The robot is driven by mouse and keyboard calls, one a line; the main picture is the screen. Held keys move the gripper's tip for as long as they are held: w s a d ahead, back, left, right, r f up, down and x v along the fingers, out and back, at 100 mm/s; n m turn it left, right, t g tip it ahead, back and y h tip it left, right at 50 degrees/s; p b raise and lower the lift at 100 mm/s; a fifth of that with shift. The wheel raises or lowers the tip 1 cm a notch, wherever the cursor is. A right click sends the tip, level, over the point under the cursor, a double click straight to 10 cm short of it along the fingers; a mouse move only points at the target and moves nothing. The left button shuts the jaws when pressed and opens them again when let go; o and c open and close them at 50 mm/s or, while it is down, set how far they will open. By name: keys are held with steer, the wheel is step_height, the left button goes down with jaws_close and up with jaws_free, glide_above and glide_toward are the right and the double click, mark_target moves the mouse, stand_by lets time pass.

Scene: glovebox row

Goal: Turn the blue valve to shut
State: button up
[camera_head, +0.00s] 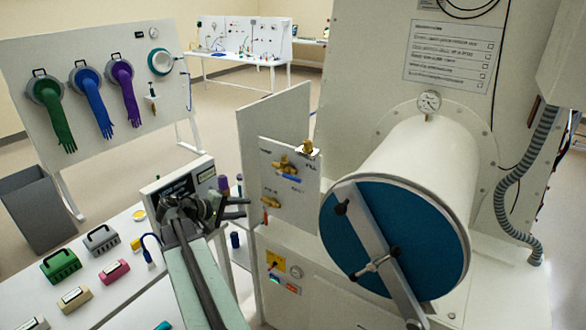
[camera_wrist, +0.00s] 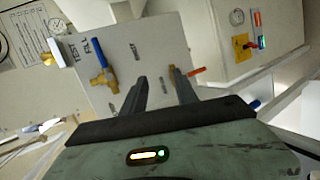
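The blue valve (camera_head: 288,178) has a brass body and a blue lever, mounted on an upright white panel. In the head view its lever lies nearly level, pointing right. In the wrist view the blue lever (camera_wrist: 99,53) runs upward in the picture from the brass body, with small labels beside it. My gripper (camera_head: 240,207) is left of the panel in the head view. In the wrist view my gripper (camera_wrist: 159,82) has its two fingers apart with nothing between them. The blue valve is left of the fingers, apart from them.
A red-handled brass valve (camera_head: 268,204) sits lower on the same panel; its red handle (camera_wrist: 192,71) shows beyond the right finger. Another brass fitting (camera_head: 307,148) is at the panel's top. A large cylinder with a blue door (camera_head: 430,240) stands right. A table with several cases is left.

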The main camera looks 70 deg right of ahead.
mark_target(292, 179)
steer(key=s+d+r+g, duration=0.1)
steer(key=s+d+r, duration=0.1)
steer(key=s+d, duration=0.2)
steer(key=s+d+r+g+h, duration=0.1)
steer(key=s+d+r, duration=0.1)
steer(key=s+d, duration=0.2)
steer(key=s+d+r+m+g, duration=0.1)
steer(key=s+d+r, duration=0.1)
steer(key=s+d, duration=0.3)
steer(key=shift+s+d+r+h+b, duration=0.1)
steer(key=shift+s+r+h+b, duration=0.05)
steer(key=shift+h+b, duration=0.15)
jaws_close()
stand_by(0.8)
steer(key=shift+s+a, duration=0.15)
steer(key=shift+a, duration=0.1)
steer(key=shift+d, duration=0.1)
